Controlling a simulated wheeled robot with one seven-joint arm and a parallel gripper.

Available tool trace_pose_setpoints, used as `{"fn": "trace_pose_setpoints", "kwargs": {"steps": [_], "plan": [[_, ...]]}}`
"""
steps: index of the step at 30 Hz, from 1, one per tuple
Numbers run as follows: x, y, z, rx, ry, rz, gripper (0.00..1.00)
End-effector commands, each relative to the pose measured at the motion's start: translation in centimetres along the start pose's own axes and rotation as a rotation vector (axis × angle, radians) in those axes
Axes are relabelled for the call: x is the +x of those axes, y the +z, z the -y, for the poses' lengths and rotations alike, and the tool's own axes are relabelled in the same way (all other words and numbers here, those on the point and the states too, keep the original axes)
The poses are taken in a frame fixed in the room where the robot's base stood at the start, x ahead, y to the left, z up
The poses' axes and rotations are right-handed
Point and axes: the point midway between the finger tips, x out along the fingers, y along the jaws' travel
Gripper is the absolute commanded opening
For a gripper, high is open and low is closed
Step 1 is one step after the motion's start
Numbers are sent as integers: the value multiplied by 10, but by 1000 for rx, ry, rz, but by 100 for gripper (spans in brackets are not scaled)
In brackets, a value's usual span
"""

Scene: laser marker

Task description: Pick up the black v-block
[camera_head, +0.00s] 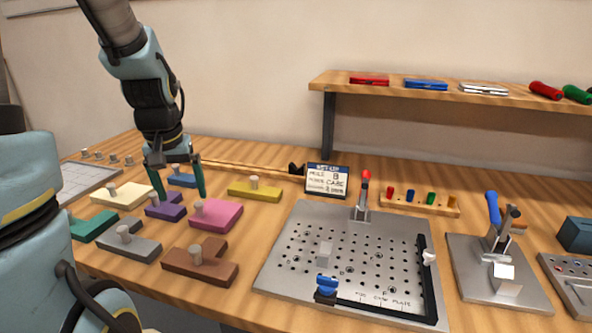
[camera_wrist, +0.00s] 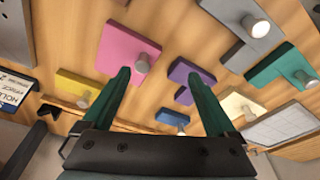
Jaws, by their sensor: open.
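A small black block with a notched top, which looks like the v-block (camera_head: 296,168), stands at the back of the wooden table, just left of the sign card. It also shows in the wrist view at the left (camera_wrist: 48,110). My gripper (camera_head: 182,195) is open and empty, pointing down over the coloured pieces at the left, well to the left of the black block. In the wrist view its green fingers (camera_wrist: 160,75) are spread with the purple piece (camera_wrist: 190,78) near the right fingertip. Nothing is between the fingers.
Several coloured pieces with grey knobs, including pink (camera_head: 217,215) and yellow (camera_head: 254,190), lie around and below my gripper. The sign card (camera_head: 327,180) stands beside the black block. A perforated metal plate (camera_head: 300,220) lies in front. A raised shelf (camera_head: 440,90) is behind to the right.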

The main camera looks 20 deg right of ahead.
Motion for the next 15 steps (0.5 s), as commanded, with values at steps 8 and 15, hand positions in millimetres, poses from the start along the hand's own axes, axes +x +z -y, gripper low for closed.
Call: {"fn": "trace_pose_setpoints", "kwargs": {"steps": [8, 15], "plan": [[-2, -97, -105, 204, 50, -86, 92], [-10, -155, -233, 379, 115, -165, 92]]}}
